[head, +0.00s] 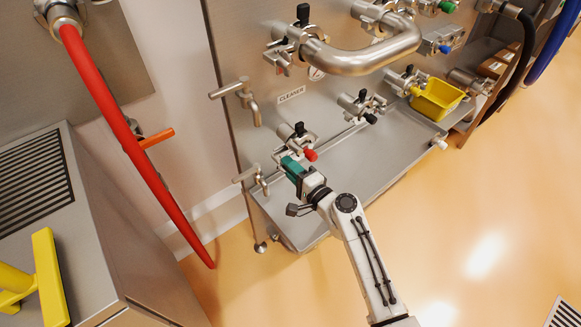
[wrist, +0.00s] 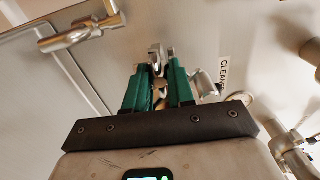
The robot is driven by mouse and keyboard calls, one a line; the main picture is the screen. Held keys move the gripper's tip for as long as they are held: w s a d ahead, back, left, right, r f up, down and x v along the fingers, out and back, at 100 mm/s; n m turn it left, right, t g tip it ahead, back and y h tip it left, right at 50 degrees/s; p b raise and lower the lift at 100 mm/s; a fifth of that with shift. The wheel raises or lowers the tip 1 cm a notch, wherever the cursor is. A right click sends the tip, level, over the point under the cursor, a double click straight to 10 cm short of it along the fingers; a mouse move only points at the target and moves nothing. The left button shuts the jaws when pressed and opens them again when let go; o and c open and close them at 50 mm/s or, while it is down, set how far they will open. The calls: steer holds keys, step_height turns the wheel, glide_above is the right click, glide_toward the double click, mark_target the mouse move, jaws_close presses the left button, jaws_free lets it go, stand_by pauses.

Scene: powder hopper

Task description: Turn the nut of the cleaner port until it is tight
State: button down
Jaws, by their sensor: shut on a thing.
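The port below the CLEANER label (head: 292,95) is a steel clamp fitting (head: 297,137) with a black knob and a red-ended part (head: 310,155). My gripper (head: 290,166) has green fingers and reaches the lower left side of this port. In the wrist view my gripper (wrist: 159,84) is shut on a small metal piece, the nut (wrist: 157,56), which shows between and just beyond the fingertips. In the head view the fingers hide the nut. How tight the nut is cannot be told.
Steel taps (head: 235,88) stand left of the port. A large bent pipe (head: 365,58) and other ports lie above and right. A steel tray (head: 345,185) runs beneath. A yellow bin (head: 437,98) is at right. A red hose (head: 125,130) hangs at left.

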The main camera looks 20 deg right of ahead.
steer(key=m, duration=0.1)
steer(key=m+p, duration=0.1)
steer(key=m, duration=0.1)
steer(key=m+p, duration=0.1)
steer(key=m, duration=0.1)
steer(key=shift+w+a+r, duration=0.1)
steer(key=shift+r, duration=0.15)
steer(key=shift+f+m, duration=0.15)
steer(key=shift+m, duration=1.05)
steer(key=shift+r+m+p, duration=0.25)
steer(key=shift+m+p, duration=0.7)
steer(key=shift+m, duration=0.25)
steer(key=m+p, duration=0.1)
steer(key=m, duration=0.2)
steer(key=shift+m, duration=0.3)
steer(key=shift+f+m+p, duration=0.15)
steer(key=shift+m+p, duration=0.2)
steer(key=shift+m, duration=0.55)
steer(key=shift+w, duration=0.1)
